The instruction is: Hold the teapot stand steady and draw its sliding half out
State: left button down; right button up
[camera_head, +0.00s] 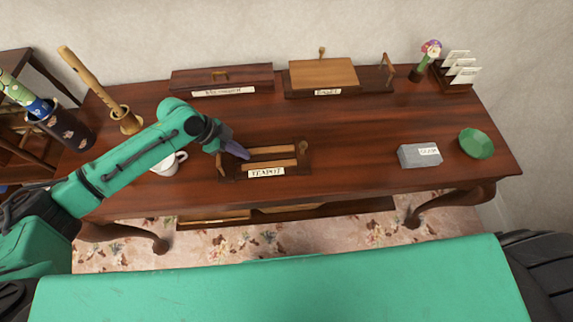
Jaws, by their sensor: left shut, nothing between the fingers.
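The teapot stand (283,161) is a dark wooden frame with lighter slats and a white label reading "TEAPOT". It lies near the front edge of the table, left of centre. Its sliding half cannot be told apart clearly from the rest at this size. My left gripper (243,154) is shut and empty, with its purple fingertips at the stand's upper left corner. I cannot tell whether the tips touch the stand. The arm hides part of the table behind it. My right gripper is not in view.
A white cup (169,164) stands just left of the stand, partly behind my arm. A grey box (419,155) and a green bowl (476,143) stand at the right. A long box (222,79) and a wooden stand (323,73) line the back. Table between stand and grey box is clear.

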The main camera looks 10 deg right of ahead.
pick_arm(q)
jog(key=shift+f+b, duration=0.45)
jog(key=shift+f, duration=0.25)
jog(key=shift+s+f, duration=0.15)
jog(key=shift+s, duration=0.1)
dwell(0.6)
